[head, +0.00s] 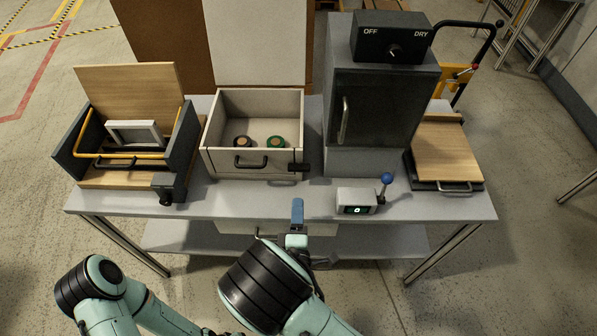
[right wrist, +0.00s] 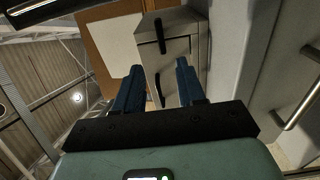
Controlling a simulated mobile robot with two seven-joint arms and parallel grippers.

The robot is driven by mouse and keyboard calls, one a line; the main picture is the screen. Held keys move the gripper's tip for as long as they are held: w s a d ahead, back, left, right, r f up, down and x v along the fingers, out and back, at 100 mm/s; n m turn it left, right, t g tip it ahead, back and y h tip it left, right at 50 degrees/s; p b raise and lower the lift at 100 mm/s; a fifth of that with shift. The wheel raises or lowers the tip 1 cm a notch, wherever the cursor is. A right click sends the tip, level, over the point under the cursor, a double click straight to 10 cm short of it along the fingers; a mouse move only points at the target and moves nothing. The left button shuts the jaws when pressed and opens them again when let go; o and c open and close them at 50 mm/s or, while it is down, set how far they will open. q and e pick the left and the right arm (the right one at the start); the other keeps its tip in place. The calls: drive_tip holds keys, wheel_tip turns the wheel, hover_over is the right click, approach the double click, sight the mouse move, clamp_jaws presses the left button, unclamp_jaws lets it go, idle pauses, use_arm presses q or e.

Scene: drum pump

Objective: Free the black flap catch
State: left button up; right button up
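Two black blocks look like catches, and I cannot tell which is the flap catch. One (head: 165,195) is at the front right foot of the left wooden unit, whose wooden flap (head: 128,88) stands up. The other (head: 298,167) is at the lower right front of the open-topped pale box (head: 225,168). My right gripper (head: 297,212) is at the bench's front edge, below the pale box and apart from both blocks. In the right wrist view its blue fingers (right wrist: 158,88) are spread with nothing between them. My left arm shows at lower left, but its gripper is out of view.
The pale box holds a black roll (head: 241,142) and a green roll (head: 275,142). A dark cabinet (head: 380,105), a small readout box (head: 354,202) with a blue-knobbed lever (head: 387,179) and a wooden board (head: 447,152) stand to the right. The bench front (head: 245,205) is clear.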

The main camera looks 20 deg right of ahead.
sight(299, 171)
drive_tip(key=p+x, duration=0.1)
drive_tip(key=x, duration=1.1)
drive_tip(key=shift+f, duration=0.1)
use_arm(q)
drive_tip(key=shift+w+r, duration=0.25)
drive_tip(key=shift+r, duration=0.2)
drive_tip(key=shift+w+r, duration=0.2)
drive_tip(key=shift+r, duration=0.25)
use_arm(e)
clamp_jaws()
